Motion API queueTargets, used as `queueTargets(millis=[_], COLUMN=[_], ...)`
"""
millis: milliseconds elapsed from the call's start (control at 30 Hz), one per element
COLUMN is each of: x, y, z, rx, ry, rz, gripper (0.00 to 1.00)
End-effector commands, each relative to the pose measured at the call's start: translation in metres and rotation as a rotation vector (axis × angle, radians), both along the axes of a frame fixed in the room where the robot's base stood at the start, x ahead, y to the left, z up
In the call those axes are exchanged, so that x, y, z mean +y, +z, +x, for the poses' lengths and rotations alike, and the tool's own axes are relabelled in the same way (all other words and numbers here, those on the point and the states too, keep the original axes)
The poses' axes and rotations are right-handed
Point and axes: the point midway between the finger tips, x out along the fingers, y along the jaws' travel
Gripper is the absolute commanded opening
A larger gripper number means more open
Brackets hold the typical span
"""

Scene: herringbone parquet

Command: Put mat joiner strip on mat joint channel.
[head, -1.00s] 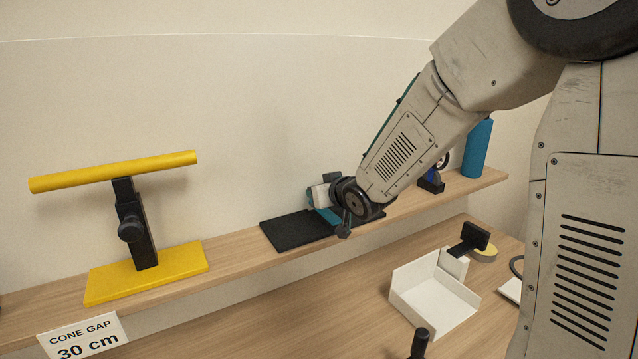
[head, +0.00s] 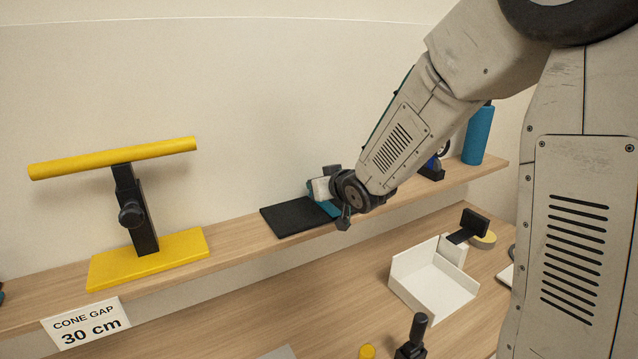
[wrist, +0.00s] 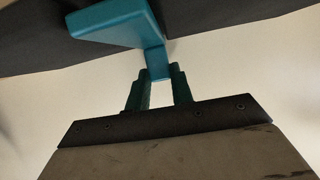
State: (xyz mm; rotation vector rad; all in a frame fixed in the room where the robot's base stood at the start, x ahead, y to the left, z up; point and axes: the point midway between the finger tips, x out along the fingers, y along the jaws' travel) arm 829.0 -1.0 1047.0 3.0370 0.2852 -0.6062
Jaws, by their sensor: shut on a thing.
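My gripper (wrist: 160,74) is shut on the stem of the teal mat joiner strip (wrist: 112,20). The strip's wide flat part reaches up and left of the fingertips in the wrist view. In the head view the strip (head: 328,208) shows as a small teal patch at the right of a flat black mat (head: 293,217) on the shelf. Dark mat surface (wrist: 28,42) also lies behind the strip in the wrist view. I cannot see the joint channel itself, nor tell whether the strip touches the mat. My wrist hides the area to the right.
A yellow-based stand (head: 180,251) with a yellow bar is at the left of the shelf. A teal cylinder (head: 478,136) stands at the right. Below are a white open tray (head: 428,290), a black-handled item (head: 413,348) and a "CONE GAP 30 cm" card (head: 87,324).

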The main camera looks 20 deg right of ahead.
Motion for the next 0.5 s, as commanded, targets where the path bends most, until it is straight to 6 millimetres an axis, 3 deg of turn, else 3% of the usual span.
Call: queueTargets(millis=[267, 300, 333, 367, 500], x=[-0.0003, -0.0004, -0.0004, -0.0003, -0.0003], y=[-0.0056, -0.0052, -0.0051, -0.0051, -0.0052], z=[0.0000, 0.0000, 0.0000, 0.0000, 0.0000], rx=[0.000, 0.000, 0.000, 0.000, 0.000], ry=[-0.001, -0.001, -0.001, -0.001, -0.001], rz=[0.000, 0.000, 0.000, 0.000, 0.000], gripper=[0.01, 0.34, 0.42, 0.48, 0.48])
